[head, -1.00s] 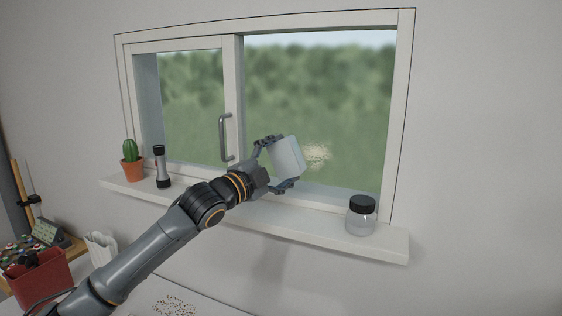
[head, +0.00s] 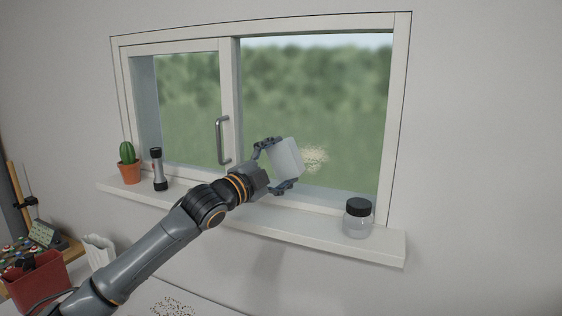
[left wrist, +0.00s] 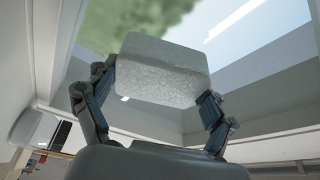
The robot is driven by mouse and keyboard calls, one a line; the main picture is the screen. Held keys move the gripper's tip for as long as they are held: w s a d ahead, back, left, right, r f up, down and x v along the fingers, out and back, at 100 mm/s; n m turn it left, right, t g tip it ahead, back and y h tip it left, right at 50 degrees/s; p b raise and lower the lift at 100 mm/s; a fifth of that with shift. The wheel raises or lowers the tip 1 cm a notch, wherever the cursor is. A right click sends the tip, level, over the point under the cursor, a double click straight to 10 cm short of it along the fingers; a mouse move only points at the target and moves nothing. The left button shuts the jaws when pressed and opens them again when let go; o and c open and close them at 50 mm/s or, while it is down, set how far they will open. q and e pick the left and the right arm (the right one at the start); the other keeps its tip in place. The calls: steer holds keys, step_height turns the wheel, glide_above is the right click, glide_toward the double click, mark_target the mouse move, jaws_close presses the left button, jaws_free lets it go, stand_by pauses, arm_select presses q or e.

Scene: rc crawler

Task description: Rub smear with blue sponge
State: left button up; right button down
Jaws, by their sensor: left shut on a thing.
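My left gripper (head: 281,164) is shut on a pale grey-white block-shaped sponge (head: 287,157), held between its two fingers in front of the right window pane. The sponge looks greyish rather than clearly blue; it also shows in the left wrist view (left wrist: 160,68), with a finger on each side. The smear (head: 315,157) is a speckled cream patch on the right pane, just right of the sponge in the head view. The sponge may hide its left edge. I cannot tell whether the sponge touches the glass. My right gripper is not in view.
A jar with a black lid (head: 358,217) stands on the sill (head: 320,236) at right. A flashlight (head: 158,169) and a potted cactus (head: 129,164) stand at left. A window handle (head: 222,141) sticks out left of my gripper. A red bin (head: 36,281) is at lower left.

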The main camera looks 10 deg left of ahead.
arm_select(q)
steer(key=shift+w+d+p, duration=0.1)
steer(key=shift+w+p, duration=0.25)
steer(key=shift+w, duration=0.1)
